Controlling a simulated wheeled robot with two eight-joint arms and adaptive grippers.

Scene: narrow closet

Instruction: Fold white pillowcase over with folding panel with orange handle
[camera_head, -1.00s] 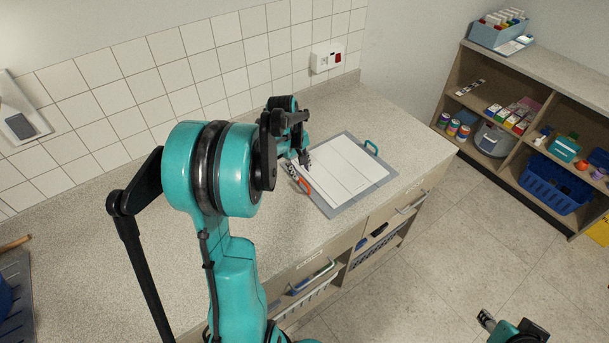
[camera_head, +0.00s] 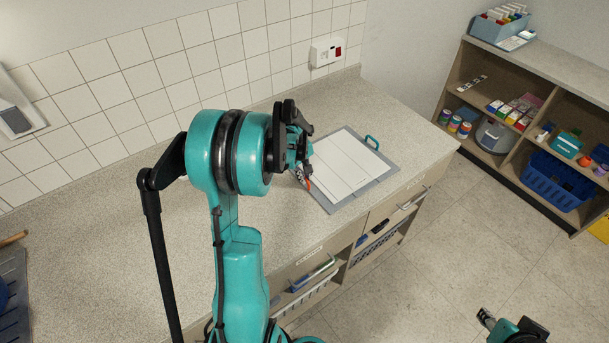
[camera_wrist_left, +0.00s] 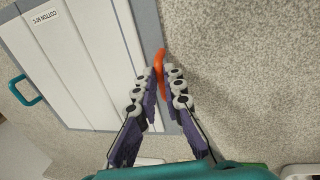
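The white pillowcase (camera_head: 355,158) lies flat on the grey folding board (camera_head: 384,181) on the counter. It also shows in the left wrist view (camera_wrist_left: 78,70), with a label near one end. The orange handle (camera_head: 307,184) stands at the board's near left edge. My left gripper (camera_head: 304,171) is down at that edge. In the left wrist view, its two fingers (camera_wrist_left: 161,75) close in from both sides of the orange handle (camera_wrist_left: 159,62) and appear to hold it. The panel still lies flat. Part of my right gripper (camera_head: 487,319) shows low at the right, away from the counter; its fingers are unclear.
A teal handle (camera_head: 372,142) is on the board's far edge. The tiled wall and a socket box (camera_head: 326,52) stand behind the counter (camera_head: 120,220). Shelves (camera_head: 520,130) with boxes and a blue basket stand at the right, across open floor.

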